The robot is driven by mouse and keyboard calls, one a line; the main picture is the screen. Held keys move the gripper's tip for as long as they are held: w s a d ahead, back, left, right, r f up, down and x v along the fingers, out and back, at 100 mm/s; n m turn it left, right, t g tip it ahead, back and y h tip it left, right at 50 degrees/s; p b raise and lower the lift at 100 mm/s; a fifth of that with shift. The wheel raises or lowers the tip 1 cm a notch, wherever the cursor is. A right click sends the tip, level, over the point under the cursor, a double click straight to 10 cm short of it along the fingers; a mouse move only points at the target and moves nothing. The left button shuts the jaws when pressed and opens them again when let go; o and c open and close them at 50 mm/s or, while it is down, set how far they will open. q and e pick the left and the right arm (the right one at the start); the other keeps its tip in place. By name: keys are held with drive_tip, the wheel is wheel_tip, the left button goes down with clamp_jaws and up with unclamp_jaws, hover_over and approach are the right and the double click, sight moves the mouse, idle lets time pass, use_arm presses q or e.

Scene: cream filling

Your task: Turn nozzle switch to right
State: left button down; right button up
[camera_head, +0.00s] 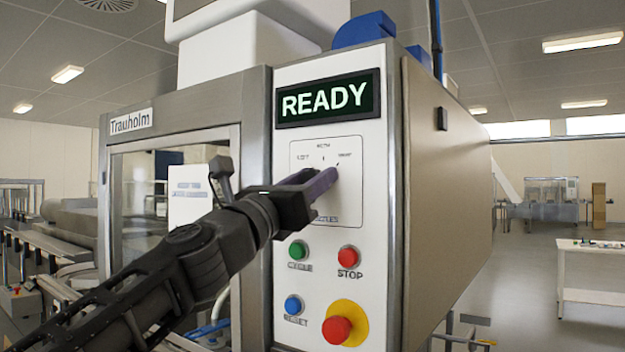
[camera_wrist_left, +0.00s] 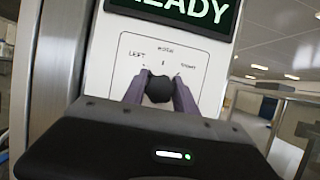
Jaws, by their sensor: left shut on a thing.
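The nozzle switch is a dark round knob (camera_wrist_left: 159,88) on a white plate with "LEFT", "BOTH" and "RIGHT" marks. In the left wrist view it sits between the two fingers of my left gripper (camera_wrist_left: 160,93), which is shut on it. In the head view my left gripper (camera_head: 318,186) reaches the switch plate (camera_head: 345,214) from the left and hides the knob. The knob's pointing direction cannot be made out. My right gripper is not in view.
A "READY" display (camera_head: 326,98) is above the plate. Below it are a green button (camera_head: 298,250), a red stop button (camera_head: 348,257), a blue button (camera_head: 293,305) and a red emergency button (camera_head: 337,329) on yellow. A glass-windowed metal cabinet (camera_head: 118,165) stands left; floor lies open right.

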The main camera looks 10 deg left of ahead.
use_arm(q)
drive_tip(key=shift+m, duration=0.6)
drive_tip(key=m+h, duration=0.1)
drive_tip(key=m, duration=0.1)
drive_tip(key=m+g+h, duration=0.1)
drive_tip(key=m, duration=0.2)
drive_tip(key=shift+g+h, duration=0.3)
drive_tip(key=m+g+h+p, duration=0.1)
drive_tip(key=m, duration=0.2)
drive_tip(key=m+g+h, duration=0.1)
drive_tip(key=m, duration=0.2)
drive_tip(key=shift+r+p, duration=0.1)
drive_tip(key=shift+p, duration=0.3)
drive_tip(key=m+g+p, duration=0.1)
drive_tip(key=m, duration=0.2)
drive_tip(key=m+g+p, duration=0.2)
drive_tip(key=m, duration=0.1)
drive_tip(key=shift+d, duration=0.15)
drive_tip(key=shift+s+f+m+g+p, duration=0.15)
drive_tip(key=shift+m+g+p, duration=0.15)
drive_tip(key=shift+m+p, duration=0.6)
drive_tip(key=shift+w+f+m+g+p, duration=0.15)
drive_tip(key=shift+m+g+p, duration=0.25)
drive_tip(key=shift+m, duration=0.9)
drive_tip(key=shift+s, duration=0.1)
drive_tip(key=c, duration=1)
unclamp_jaws()
drive_tip(key=shift+o, duration=0.2)
